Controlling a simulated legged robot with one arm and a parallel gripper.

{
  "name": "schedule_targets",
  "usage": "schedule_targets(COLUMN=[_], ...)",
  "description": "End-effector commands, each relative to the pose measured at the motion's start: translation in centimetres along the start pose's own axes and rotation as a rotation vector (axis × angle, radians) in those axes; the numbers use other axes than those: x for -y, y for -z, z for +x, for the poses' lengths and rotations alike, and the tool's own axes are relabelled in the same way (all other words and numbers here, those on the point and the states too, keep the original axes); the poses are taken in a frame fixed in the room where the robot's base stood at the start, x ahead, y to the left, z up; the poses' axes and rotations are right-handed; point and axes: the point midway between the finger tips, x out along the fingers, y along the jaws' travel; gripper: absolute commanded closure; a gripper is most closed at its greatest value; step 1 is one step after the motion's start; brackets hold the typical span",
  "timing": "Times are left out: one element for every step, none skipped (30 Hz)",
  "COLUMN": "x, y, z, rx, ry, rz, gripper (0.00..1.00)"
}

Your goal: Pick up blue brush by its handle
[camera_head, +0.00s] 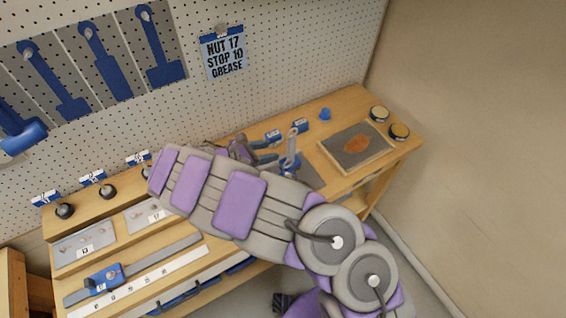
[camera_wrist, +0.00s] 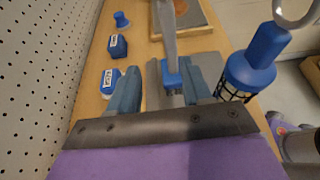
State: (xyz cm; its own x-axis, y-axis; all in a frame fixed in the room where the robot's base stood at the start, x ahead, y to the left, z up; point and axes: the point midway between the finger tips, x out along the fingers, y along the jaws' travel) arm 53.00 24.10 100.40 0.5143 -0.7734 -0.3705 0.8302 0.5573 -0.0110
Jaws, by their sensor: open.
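A blue tool (camera_wrist: 254,62) with a grey hooked end and dark strands below, perhaps the blue brush, stands at the right in the wrist view, outside my fingers. A grey shaft with a blue collar (camera_wrist: 172,80) shows between the fingers, apart from that tool. In the head view, an upright grey and blue item (camera_head: 290,163) stands on the bench just right of my gripper (camera_head: 255,154). I cannot tell which wrist-view item it is. My gripper is open in the wrist view (camera_wrist: 165,92), and my forearm hides part of the bench.
The wooden bench (camera_head: 345,104) runs along a pegboard wall (camera_head: 285,60). Small blue labelled blocks (camera_wrist: 110,78) and a blue piece (camera_wrist: 121,19) sit near the wall.

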Motion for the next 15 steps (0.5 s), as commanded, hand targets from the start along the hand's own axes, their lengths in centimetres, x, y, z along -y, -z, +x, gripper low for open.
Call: schedule_targets(x=[0.4, 0.7, 0.8, 0.9, 1.0, 1.1, 1.1, 1.0, 0.9, 0.7, 0.6, 0.3, 0.2, 0.2, 0.1], y=[-0.4, -0.6, -0.7, -0.8, -0.9, -1.0, -1.0, -0.9, -0.9, -0.7, -0.6, -0.4, -0.2, 0.0, 0.2], z=[1.4, 2.1, 2.8, 3.2, 3.6, 4.0, 4.2, 4.2, 4.2, 4.2, 4.1, 4.1, 4.2, 4.4, 4.7], rx=[0.002, 0.001, -0.004, -0.007, -0.008, -0.009, -0.008, -0.008, -0.006, -0.005, -0.003, -0.001, 0.001, 0.002, 0.004], ry=[0.007, 0.008, 0.005, 0.004, 0.004, 0.005, 0.005, 0.005, 0.004, 0.003, 0.003, 0.003, 0.005, 0.006, 0.007], rz=[0.003, 0.004, 0.006, 0.008, 0.01, 0.011, 0.01, 0.01, 0.009, 0.007, 0.006, 0.004, 0.001, 0.0, -0.002], gripper=[0.51, 0.51, 0.51, 0.51, 0.51, 0.51, 0.51, 0.51, 0.51, 0.51, 0.51, 0.51, 0.51, 0.51, 0.51])
